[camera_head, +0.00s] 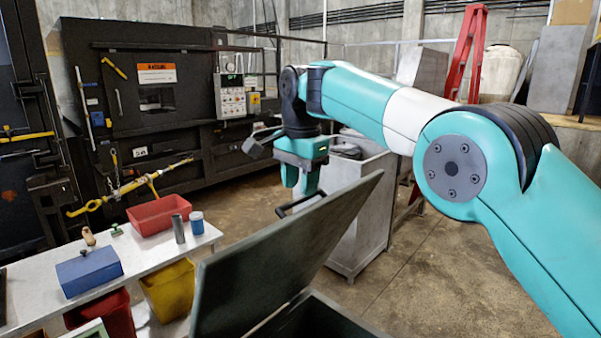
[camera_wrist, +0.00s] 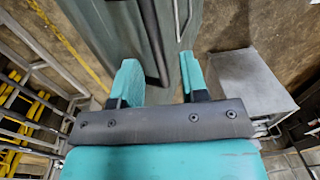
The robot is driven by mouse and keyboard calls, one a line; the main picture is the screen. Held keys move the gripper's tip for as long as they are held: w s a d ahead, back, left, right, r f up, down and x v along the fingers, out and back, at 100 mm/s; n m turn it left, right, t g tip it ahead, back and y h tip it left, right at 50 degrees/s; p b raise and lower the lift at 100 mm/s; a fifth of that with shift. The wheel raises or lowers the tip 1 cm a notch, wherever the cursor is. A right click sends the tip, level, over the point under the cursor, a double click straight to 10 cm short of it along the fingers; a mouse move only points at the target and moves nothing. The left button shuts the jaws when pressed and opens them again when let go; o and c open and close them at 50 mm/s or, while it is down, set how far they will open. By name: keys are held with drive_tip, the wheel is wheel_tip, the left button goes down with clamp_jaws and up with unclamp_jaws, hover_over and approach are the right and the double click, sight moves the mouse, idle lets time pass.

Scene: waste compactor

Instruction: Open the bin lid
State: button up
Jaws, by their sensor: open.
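The dark green bin lid (camera_head: 285,262) stands raised at a steep tilt over the bin body (camera_head: 318,320), whose dark inside shows below it. A dark bar handle (camera_head: 299,205) sticks out past the lid's upper edge. My gripper (camera_head: 302,188) is open, at the far side of that edge and close to the handle. In the wrist view the fingers of my gripper (camera_wrist: 160,82) are spread apart, with the grey-green lid (camera_wrist: 108,35) and a dark bar running between and beyond them. I cannot tell whether a finger touches the lid or handle.
A white table (camera_head: 190,250) on the left holds a red tray (camera_head: 158,215), a blue box (camera_head: 89,271) and small items. A grey cabinet (camera_head: 362,215) stands behind the lid. The black compactor (camera_head: 150,100) fills the back left. Open floor (camera_head: 450,285) lies right.

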drive_tip(key=shift+s+a+r+b, duration=0.1)
drive_tip(key=shift+s+r+b, duration=0.05)
drive_tip(key=shift+r+b, duration=0.35)
wheel_tip(320, 180, up, 3)
drive_tip(key=shift+s+p, duration=0.15)
drive_tip(key=shift+p, duration=0.7)
